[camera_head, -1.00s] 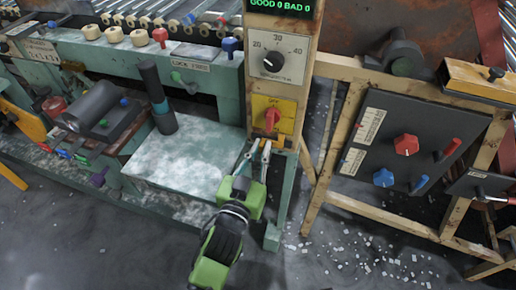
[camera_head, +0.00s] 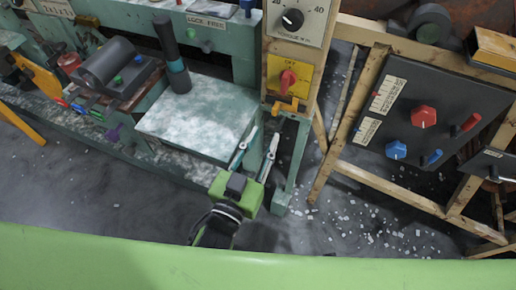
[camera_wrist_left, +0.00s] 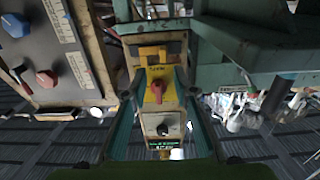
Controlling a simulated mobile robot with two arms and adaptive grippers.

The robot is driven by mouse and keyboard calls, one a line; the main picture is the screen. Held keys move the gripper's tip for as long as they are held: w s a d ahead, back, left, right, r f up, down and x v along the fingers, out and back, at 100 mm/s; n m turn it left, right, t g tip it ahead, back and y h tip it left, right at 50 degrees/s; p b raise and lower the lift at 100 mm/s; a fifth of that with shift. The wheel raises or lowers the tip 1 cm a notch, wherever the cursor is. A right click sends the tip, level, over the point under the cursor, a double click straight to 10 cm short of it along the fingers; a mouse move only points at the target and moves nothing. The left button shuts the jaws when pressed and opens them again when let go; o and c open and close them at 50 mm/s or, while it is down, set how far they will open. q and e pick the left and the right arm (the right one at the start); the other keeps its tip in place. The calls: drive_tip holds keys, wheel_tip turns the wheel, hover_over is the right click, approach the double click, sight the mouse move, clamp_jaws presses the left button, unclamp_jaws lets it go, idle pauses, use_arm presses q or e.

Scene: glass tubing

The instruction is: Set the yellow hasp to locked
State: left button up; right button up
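The yellow hasp (camera_head: 286,105) is on the narrow cream post, just below the yellow panel with the red knob (camera_head: 288,78). In the left wrist view the hasp (camera_wrist_left: 153,51) shows above the red knob (camera_wrist_left: 157,91), as that view is upside down. I cannot tell its lock setting. My left gripper (camera_head: 262,138) is open and empty, below and left of the hasp and apart from it. In the left wrist view its fingers (camera_wrist_left: 158,98) stand on either side of the post. My right gripper is not in view.
A mottled metal table (camera_head: 200,115) is left of my left gripper. A dark board (camera_head: 425,115) with red and blue knobs stands on a wooden frame at right. A torque dial (camera_head: 292,19) is above the red knob. The floor has scattered white bits.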

use_arm(q)
drive_tip(key=shift+v, duration=1.45)
